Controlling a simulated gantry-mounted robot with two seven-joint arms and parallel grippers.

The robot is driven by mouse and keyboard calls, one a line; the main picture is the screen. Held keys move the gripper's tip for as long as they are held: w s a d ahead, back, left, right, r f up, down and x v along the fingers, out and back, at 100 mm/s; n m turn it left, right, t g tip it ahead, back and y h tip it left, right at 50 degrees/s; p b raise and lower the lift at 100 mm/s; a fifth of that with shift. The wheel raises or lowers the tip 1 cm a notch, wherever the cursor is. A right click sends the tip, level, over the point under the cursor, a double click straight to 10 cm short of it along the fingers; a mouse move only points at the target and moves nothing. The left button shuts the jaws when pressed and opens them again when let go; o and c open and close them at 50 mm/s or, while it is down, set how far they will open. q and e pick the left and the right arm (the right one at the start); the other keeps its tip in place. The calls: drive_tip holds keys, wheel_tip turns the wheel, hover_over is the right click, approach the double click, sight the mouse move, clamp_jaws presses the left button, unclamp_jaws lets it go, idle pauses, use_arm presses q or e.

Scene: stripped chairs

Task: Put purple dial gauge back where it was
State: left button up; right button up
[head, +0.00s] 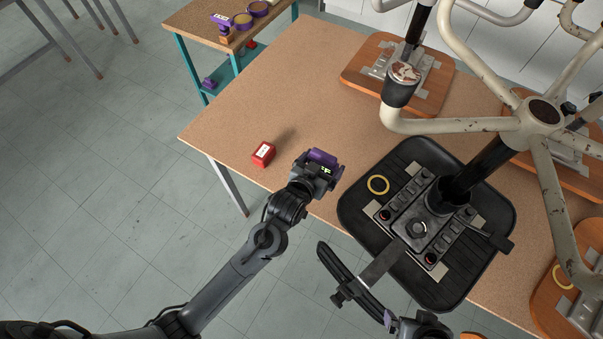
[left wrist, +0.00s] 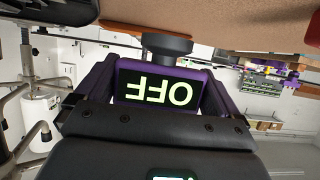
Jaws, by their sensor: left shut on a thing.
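The purple dial gauge (left wrist: 158,88) is held between the dark purple fingers of my left gripper (head: 322,167). In the left wrist view its display reads OFF, upside down in the picture. A dark round part lies between it and the brown tabletop, and I cannot tell whether they touch. In the head view the gripper is over the table's near-left edge, between the red box and the black tray.
Stripped chair frames (head: 545,125) rise at the right. A teal-legged side shelf (head: 190,15) with purple items stands behind. Table left of the tray is mostly clear.

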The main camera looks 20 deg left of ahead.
use_arm(q)
drive_tip(key=a+f, duration=0.1)
drive_tip(key=a, duration=0.1)
drive_tip(key=a+f, duration=0.2)
drive_tip(key=a, duration=0.1)
drive_tip(key=shift+s+a+f+b, duration=0.2)
drive_tip(key=shift+s+a+b, duration=0.1)
drive_tip(key=shift+a+b, duration=0.05)
drive_tip(key=shift+f+b, duration=0.55)
drive_tip(key=shift+f, duration=1.4)
drive_tip(key=o, duration=1)
drive_tip(key=shift+f, duration=0.2)
